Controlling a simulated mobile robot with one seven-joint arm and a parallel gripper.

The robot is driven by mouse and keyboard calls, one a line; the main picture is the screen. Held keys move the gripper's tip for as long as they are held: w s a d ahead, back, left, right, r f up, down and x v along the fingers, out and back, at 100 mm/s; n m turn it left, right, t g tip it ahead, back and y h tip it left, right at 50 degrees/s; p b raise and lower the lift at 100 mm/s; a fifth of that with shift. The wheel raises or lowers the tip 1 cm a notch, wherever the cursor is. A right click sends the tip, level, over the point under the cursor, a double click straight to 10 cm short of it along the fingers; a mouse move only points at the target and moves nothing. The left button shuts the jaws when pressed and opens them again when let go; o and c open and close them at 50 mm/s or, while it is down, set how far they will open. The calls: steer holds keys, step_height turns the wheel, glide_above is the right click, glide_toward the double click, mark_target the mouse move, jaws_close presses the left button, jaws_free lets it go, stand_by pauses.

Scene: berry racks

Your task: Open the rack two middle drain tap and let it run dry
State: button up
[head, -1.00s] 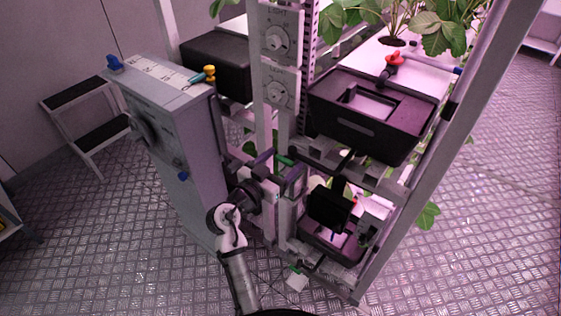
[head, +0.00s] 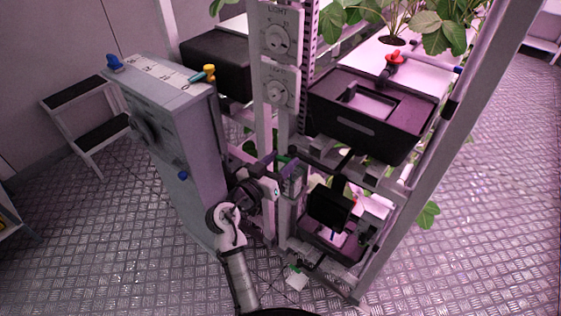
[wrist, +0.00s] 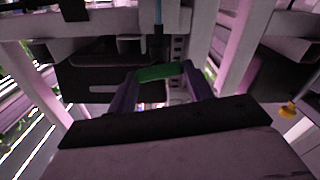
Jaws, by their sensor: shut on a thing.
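A green tap handle (wrist: 162,73) shows in the wrist view between the two purple fingers of my gripper (wrist: 160,82), below a thin blue-grey pipe (wrist: 158,40). My gripper is shut on this handle. The tap's body and outlet are hidden, and I see no water running. A red tap (head: 393,62) sits on the upper right shelf.
A black tank (head: 372,122) hangs above right, and a lower black tray (head: 335,246) sits beside the gripper. A step stool (head: 85,125) stands far left. The front floor is open.

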steer(key=n+p, duration=0.1)
steer(key=n, duration=0.3)
steer(key=shift+a+n, duration=0.1)
steer(key=shift+n, duration=0.2)
steer(key=n+p, duration=0.1)
steer(key=n, duration=0.2)
steer(key=shift+w+n, duration=0.1)
steer(key=shift+n, duration=0.2)
steer(key=n+p, duration=0.2)
steer(key=n, duration=0.1)
steer(key=shift+n, duration=0.3)
steer(key=shift+a+f+n+p, duration=0.1)
steer(key=shift+f+n+p, duration=0.1)
steer(key=shift+n+p, duration=1.35)
steer(key=shift+n, duration=0.35)
steer(key=o, duration=1)
